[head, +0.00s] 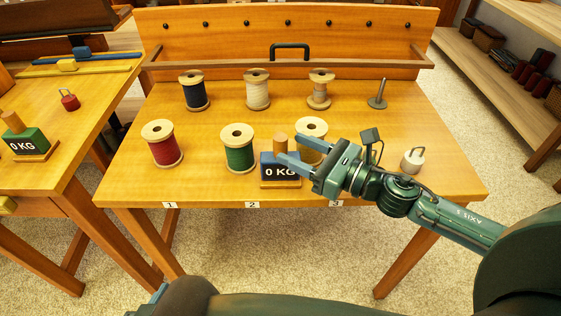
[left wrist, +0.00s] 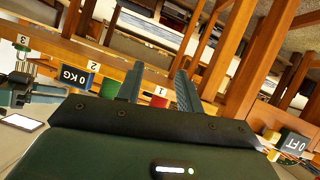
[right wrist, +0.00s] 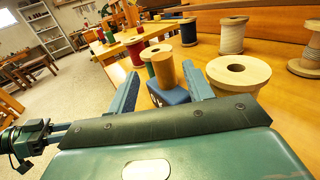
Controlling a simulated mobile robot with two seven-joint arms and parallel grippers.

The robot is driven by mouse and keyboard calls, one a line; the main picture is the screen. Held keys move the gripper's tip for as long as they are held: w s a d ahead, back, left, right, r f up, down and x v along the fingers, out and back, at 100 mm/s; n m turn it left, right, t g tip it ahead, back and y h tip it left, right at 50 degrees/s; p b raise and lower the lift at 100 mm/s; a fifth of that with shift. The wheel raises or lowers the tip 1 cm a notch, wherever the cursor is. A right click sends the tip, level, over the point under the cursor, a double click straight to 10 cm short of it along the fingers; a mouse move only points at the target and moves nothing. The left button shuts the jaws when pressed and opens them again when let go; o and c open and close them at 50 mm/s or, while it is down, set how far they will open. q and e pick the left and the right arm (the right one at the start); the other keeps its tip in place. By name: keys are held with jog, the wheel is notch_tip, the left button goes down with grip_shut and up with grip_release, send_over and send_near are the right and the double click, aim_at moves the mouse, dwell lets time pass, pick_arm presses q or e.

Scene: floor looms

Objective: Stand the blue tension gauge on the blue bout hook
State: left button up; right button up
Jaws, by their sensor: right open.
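The blue tension gauge (head: 277,171) stands upright near the front edge of the middle table, on a wooden base with a wooden knob on top. It also shows in the left wrist view (left wrist: 78,78) and the right wrist view (right wrist: 168,94). My right gripper (head: 290,152) is open at the gauge's upper right. In the right wrist view its fingers lie either side of the gauge's knob; contact cannot be told. My left gripper (left wrist: 156,82) is open and empty, seen only in its wrist view. I cannot clearly identify the blue bout hook.
Red (head: 163,146) and green (head: 238,150) spools stand left of the gauge; a pale spool (head: 312,128) is close behind my right gripper. More spools stand behind. A pale hooked weight (head: 413,160) is at right. The left table holds a green gauge (head: 28,142) and a red hooked weight (head: 69,100).

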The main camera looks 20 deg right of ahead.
aim_at(280, 141)
jog(key=p+x, duration=0.1)
jog(key=x, duration=0.3)
jog(key=shift+w+d+r, duration=0.1)
jog(key=shift+w, duration=0.15)
jog(key=shift+w+a, duration=0.2)
grip_shut()
